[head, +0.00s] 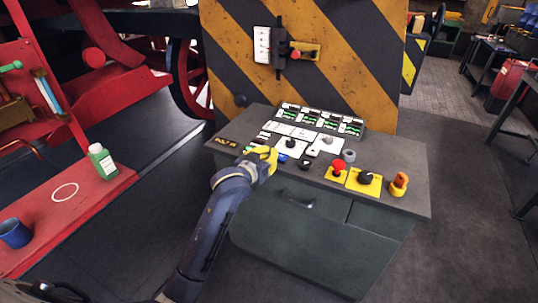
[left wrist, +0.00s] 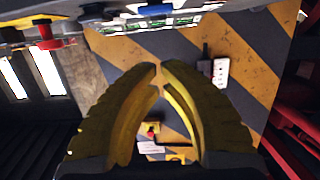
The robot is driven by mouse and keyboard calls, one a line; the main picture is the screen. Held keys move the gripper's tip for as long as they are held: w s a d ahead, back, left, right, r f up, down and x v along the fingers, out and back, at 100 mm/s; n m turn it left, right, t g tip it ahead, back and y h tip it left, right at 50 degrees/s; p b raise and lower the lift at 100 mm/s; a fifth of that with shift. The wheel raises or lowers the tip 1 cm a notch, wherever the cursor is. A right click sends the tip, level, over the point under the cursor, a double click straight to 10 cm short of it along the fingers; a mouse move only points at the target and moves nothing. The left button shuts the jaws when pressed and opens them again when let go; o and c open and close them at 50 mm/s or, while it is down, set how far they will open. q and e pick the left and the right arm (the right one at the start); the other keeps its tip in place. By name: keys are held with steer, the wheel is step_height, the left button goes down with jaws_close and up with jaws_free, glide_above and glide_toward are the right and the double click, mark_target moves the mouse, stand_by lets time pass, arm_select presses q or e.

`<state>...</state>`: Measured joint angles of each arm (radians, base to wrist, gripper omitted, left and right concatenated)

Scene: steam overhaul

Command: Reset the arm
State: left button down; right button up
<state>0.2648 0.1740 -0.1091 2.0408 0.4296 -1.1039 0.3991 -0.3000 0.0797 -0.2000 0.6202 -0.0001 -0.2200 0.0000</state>
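My left arm reaches up from the bottom of the head view. Its yellow gripper (head: 265,158) is over the left front part of the grey control console (head: 392,182), close to the buttons there. In the left wrist view the two curved yellow fingers (left wrist: 160,72) come together at the tips, with a gap lower down. Nothing shows between them. My right gripper is not in view.
At left, a red bench (head: 62,215) holds a green bottle (head: 102,161) and a blue cup (head: 14,233).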

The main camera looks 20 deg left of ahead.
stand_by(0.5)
arm_select(q)
steer(key=s+a+f+g+y, duration=0.1)
steer(key=s+f+g, duration=0.25)
steer(key=f, duration=1.45)
steer(key=s+f+g, duration=0.2)
steer(key=s+f, duration=0.2)
steer(key=f, duration=1.4)
steer(key=s+a+f+g, duration=0.1)
steer(key=s+f+g, duration=0.2)
steer(key=s+f, duration=1.55)
steer(key=s+f+g, duration=0.1)
steer(key=s+f, duration=0.5)
steer(key=s, duration=0.6)
steer(key=s+f+m+g, duration=0.1)
steer(key=s+f, duration=0.5)
steer(key=s, duration=0.7)
steer(key=s+f+m+g, duration=0.1)
steer(key=s+f+g, duration=0.2)
steer(key=s, duration=1)
step_height(320, 180, down, 3)
steer(key=shift+a+f+y, duration=0.1)
steer(key=shift+a+y, duration=0.3)
steer(key=shift+a, duration=0.05)
steer(key=shift+s, duration=0.1)
